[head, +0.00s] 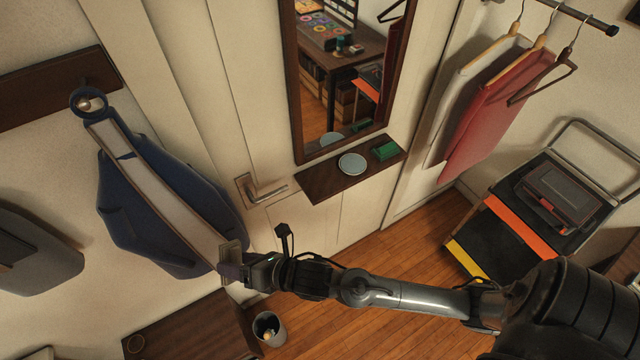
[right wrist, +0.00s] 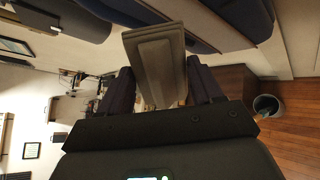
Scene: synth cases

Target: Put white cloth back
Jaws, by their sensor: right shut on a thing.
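A long off-white strip (head: 160,185), which may be the white cloth, hangs from a wall hook (head: 90,103) and runs down across a dark blue hanging bag or garment (head: 130,215). In the right wrist view, a flat grey-beige piece (right wrist: 158,60) stands between the two dark fingers. A white garment (head: 465,95) also hangs on a hanger at the right. My left gripper is out of view.
A mirror (head: 300,80) with a small shelf (head: 325,183) holds a pale dish (head: 352,164) and a green box (head: 385,150). A door handle (head: 262,190) sticks out near my arm. A red garment (head: 490,125), a cart (head: 535,220) and a bin (head: 269,330) stand around.

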